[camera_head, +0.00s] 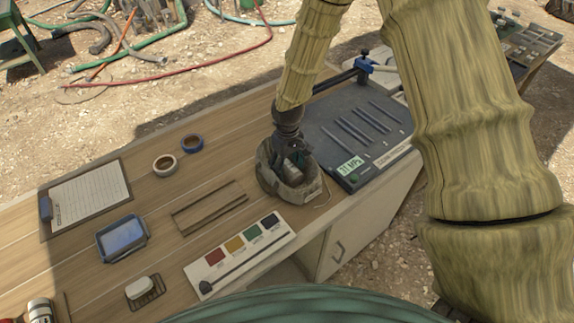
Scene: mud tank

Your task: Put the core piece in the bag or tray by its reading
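My gripper (290,160) points down into a grey, stone-like, open-topped holder (287,192) at the right part of the wooden bench. A small light-grey piece (298,160), perhaps the core piece, shows beside the fingers at the holder's mouth. The fingers are dark and partly hidden, so I cannot tell whether they are shut on it. Right of the holder, a dark instrument board (337,139) has a display (350,166) that seems to read 31 kPa. A shallow blue tray (122,238) lies at the left. I cannot make out a bag for certain.
A colour card (240,252) with red, yellow, green and dark squares lies at the front edge. Two tape rolls (178,154), thin rods (208,207), a clipboard (86,199) and a white block (139,287) lie on the bench. Bare wood separates them.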

